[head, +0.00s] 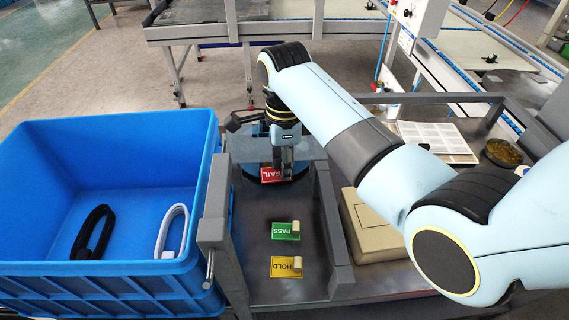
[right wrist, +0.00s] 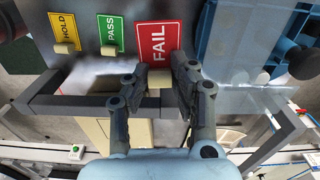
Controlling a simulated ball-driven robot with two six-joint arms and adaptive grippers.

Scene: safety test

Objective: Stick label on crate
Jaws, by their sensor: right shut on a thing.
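The blue crate (head: 108,198) stands open at the left in the head view. My right gripper (head: 286,164) is at the far end of the grey bench (head: 256,240), right of the crate. It is shut on the small cream tab of the red FAIL label (head: 271,175). In the right wrist view the FAIL label (right wrist: 165,41) lies flat in front of the fingertips (right wrist: 160,75). I cannot tell whether it has left the bench. The green PASS label (head: 284,232) and the yellow HOLD label (head: 281,268) lie nearer on the bench. My left gripper is not in view.
A black loop (head: 93,232) and a white loop (head: 171,232) lie in the crate. Grey rails (head: 328,225) border the bench. A beige box (head: 372,230), an open booklet (head: 434,137) and a dark bowl (head: 502,152) are to the right.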

